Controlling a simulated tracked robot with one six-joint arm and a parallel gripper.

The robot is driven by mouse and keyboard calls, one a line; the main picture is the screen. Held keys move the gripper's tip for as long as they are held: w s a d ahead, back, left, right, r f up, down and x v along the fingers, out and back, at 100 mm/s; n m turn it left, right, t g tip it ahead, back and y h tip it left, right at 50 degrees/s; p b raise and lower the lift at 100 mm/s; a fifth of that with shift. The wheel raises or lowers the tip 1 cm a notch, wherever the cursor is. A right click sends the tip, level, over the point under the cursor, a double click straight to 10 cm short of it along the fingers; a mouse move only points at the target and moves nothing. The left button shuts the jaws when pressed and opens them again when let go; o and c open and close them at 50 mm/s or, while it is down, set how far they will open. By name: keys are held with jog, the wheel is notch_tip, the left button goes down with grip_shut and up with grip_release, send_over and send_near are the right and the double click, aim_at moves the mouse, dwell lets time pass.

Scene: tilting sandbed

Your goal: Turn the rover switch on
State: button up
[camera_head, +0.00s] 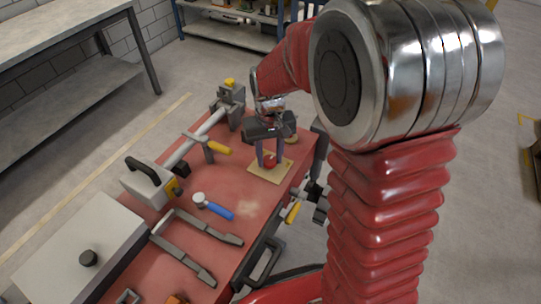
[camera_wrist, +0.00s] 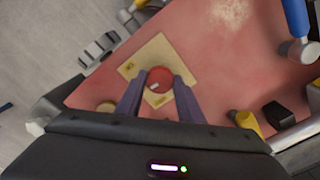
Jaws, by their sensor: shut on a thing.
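The rover switch shows as a round red knob (camera_head: 270,161) on a square tan plate (camera_head: 262,174) at the right part of the red bench top. In the wrist view the red knob (camera_wrist: 159,78) has a small light mark on its face, and the plate (camera_wrist: 137,62) carries small yellow labels. My gripper (camera_head: 270,156) points down over the plate. In the wrist view its two purple-grey fingers (camera_wrist: 159,86) are shut on the knob, one at each side. What the labels read is too small to tell.
On the red bench (camera_head: 240,182) lie a blue-handled hammer (camera_head: 219,210), a yellow-handled clamp (camera_head: 218,148) and a grey toolbox (camera_head: 148,185). A large grey box (camera_head: 80,250) stands at the lower left. The bench's right edge is close to the plate.

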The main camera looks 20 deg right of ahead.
aim_at(270, 160)
jog(key=m, duration=0.4)
jog(key=shift+m, duration=0.3)
jog(key=m, duration=0.4)
dwell(0.3)
jog(key=o, duration=1)
jog(key=shift+o, duration=0.2)
jog(key=shift+r, duration=0.15)
notch_tip(270, 160, up, 14)
jog(key=shift+f, duration=0.25)
